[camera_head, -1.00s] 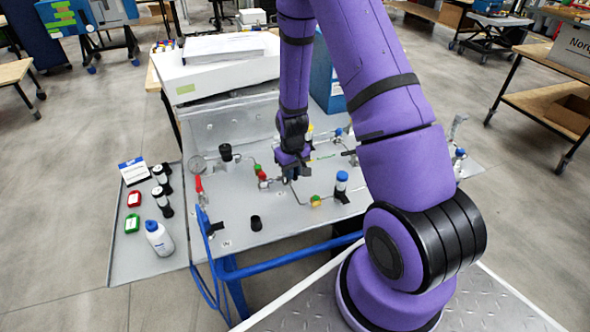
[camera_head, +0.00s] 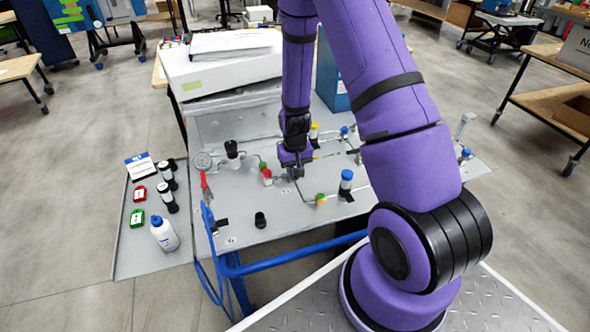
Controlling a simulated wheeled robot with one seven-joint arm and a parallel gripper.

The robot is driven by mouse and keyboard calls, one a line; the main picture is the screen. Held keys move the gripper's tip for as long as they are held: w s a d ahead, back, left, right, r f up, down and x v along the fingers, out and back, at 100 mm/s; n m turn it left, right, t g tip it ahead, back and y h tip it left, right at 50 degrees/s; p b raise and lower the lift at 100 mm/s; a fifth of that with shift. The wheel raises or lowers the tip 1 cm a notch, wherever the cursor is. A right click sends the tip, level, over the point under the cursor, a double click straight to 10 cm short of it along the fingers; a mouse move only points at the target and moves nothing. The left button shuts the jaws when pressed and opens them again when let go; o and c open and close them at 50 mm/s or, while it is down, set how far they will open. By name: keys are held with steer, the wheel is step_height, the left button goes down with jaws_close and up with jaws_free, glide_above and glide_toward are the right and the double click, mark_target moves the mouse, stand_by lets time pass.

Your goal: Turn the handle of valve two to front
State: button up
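The grey analyser panel (camera_head: 290,225) carries several small valves and fittings joined by thin tubing. My gripper (camera_head: 297,173) points down over the middle of the panel, just right of a small fitting with a red and green top (camera_head: 266,173). The fingertips are small and partly dark against the panel, so I cannot tell whether they are open or touch a handle. A red-handled valve (camera_head: 205,184) stands at the panel's left edge. A green and yellow knob (camera_head: 320,198) sits in front of my gripper. No valve number is readable, so I cannot tell which is valve two.
A blue-capped vial (camera_head: 346,181) stands right of my gripper, and a black knob (camera_head: 232,150) stands to its left. A side tray (camera_head: 140,255) holds a white bottle (camera_head: 164,233) and dark vials. A blue rail (camera_head: 290,254) runs along the front. A white box (camera_head: 220,70) stands behind.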

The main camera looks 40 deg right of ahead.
steer(key=o, duration=0.4)
steer(key=shift+o, duration=0.2)
step_height(320, 180, up, 11)
stand_by(0.4)
steer(key=shift+f, duration=0.1)
